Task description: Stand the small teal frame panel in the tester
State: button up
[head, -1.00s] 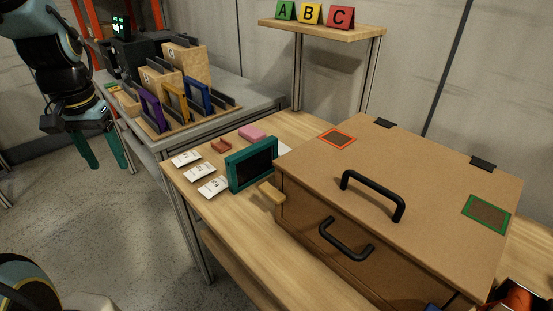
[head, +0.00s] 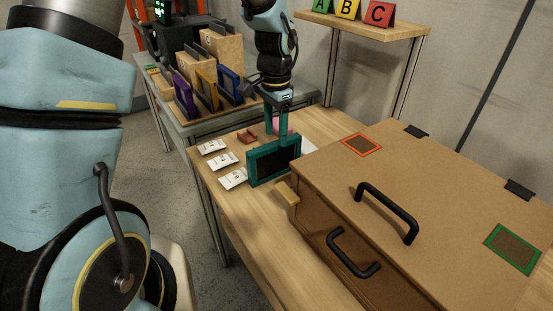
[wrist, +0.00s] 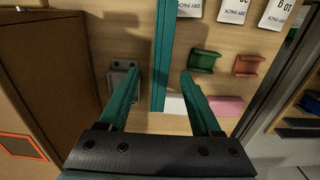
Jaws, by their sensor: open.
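The teal frame panel (head: 273,162), with a dark centre, stands upright on the wooden table beside the brown box. My gripper (head: 276,130) is open above and at the panel, its fingers pointing down. In the wrist view the panel (wrist: 164,50) shows edge-on as a teal strip, lying between the two open fingers of my gripper (wrist: 159,73). I cannot tell whether either finger touches it. A dark device with a green lit display (head: 161,8) stands on the far bench; I cannot tell if it is the tester.
The brown box (head: 440,190) with black handles fills the right. White packets (head: 223,161), a red-brown bracket (head: 247,136) and a pink block (wrist: 226,106) lie near the panel. Purple (head: 184,95), orange (head: 207,97) and blue (head: 231,88) frames stand in a rack behind.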

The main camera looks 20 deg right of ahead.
aim_at(275, 143)
notch_tip(275, 143, down, 5)
jog(key=shift+a+p, duration=0.1)
jog(key=shift+p, duration=0.7)
jog(key=shift+c, duration=0.2)
grip_shut()
jog(key=shift+r, duration=0.1)
dwell(0.5)
